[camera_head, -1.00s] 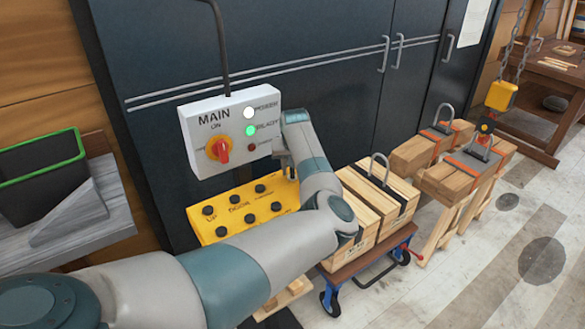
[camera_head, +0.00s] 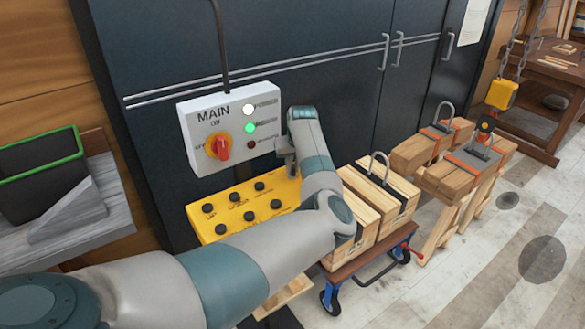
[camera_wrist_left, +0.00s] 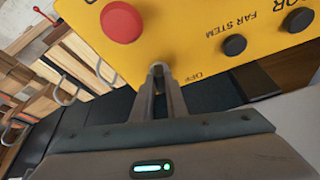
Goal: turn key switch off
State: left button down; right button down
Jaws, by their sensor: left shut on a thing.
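The key switch sits at the edge of the yellow control panel (camera_head: 225,212); its small grey metal key (camera_wrist_left: 158,68) shows between my fingertips in the left wrist view, near an OFF label. My left gripper (camera_head: 290,165) is at the panel's right end, and in the left wrist view (camera_wrist_left: 161,80) its fingers are shut on the key. The key is hidden behind my gripper in the head view. The fingers cover most of the key, so its exact angle is unclear. My right gripper is not in view.
A white MAIN box (camera_head: 217,122) with a red rotary handle and lit white and green lamps hangs above the panel. A red button (camera_wrist_left: 121,22) is close beside my fingers. Timber blocks on a trolley (camera_head: 355,262) stand to the right.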

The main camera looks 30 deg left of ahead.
pick_arm(q)
jog(key=n+b, duration=0.1)
jog(key=n+g+b, duration=0.1)
jog(key=n, duration=0.1)
jog(key=shift+w+f+y+b, duration=0.2)
jog(key=shift+y+b, duration=0.1)
jog(key=shift+y, duration=0.1)
jog(key=n+b, duration=0.2)
jog(key=n+g+b, duration=0.1)
jog(key=n+b, duration=0.1)
jog(key=shift+w+n+g+b, duration=0.15)
jog(key=shift+n+g+b, duration=0.15)
jog(key=shift+n+b, duration=0.1)
jog(key=shift+d+r+n+g+b, duration=0.1)
jog(key=shift+r+n+g+b, duration=0.1)
jog(key=shift+n+b, duration=0.35)
jog(key=shift+r+n+g+b, duration=0.1)
jog(key=shift+n+g+b, duration=0.1)
jog(key=shift+n+b, duration=0.3)
jog(key=c, duration=1.9)
grip_release()
jog(key=shift+o, duration=0.7)
